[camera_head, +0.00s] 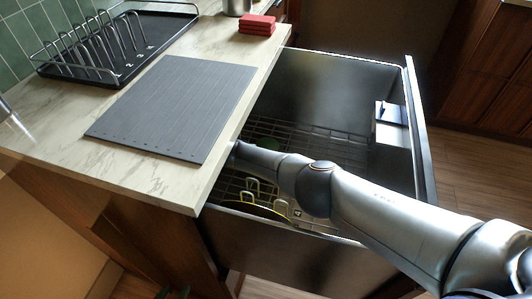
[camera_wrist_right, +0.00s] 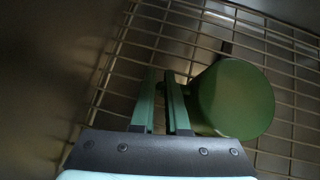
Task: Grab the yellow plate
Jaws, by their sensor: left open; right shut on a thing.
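The yellow plate (camera_head: 262,210) shows only as a thin yellow rim in the near part of the open dishwasher's rack, partly hidden by the tub's near edge. My right arm comes in from the right and reaches down into the dishwasher; its gripper is hidden in the head view. In the right wrist view my right gripper (camera_wrist_right: 162,100) is shut on the side of a green mug (camera_wrist_right: 238,98), apparently at its handle.
The dishwasher (camera_head: 330,80) stands open beside the counter, with a wire rack (camera_head: 345,150) inside. The counter holds a grey mat (camera_head: 175,105), a black dish rack (camera_head: 110,50) and a stack of red cloths or sponges (camera_head: 257,25). The counter's front edge is close to my right arm.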

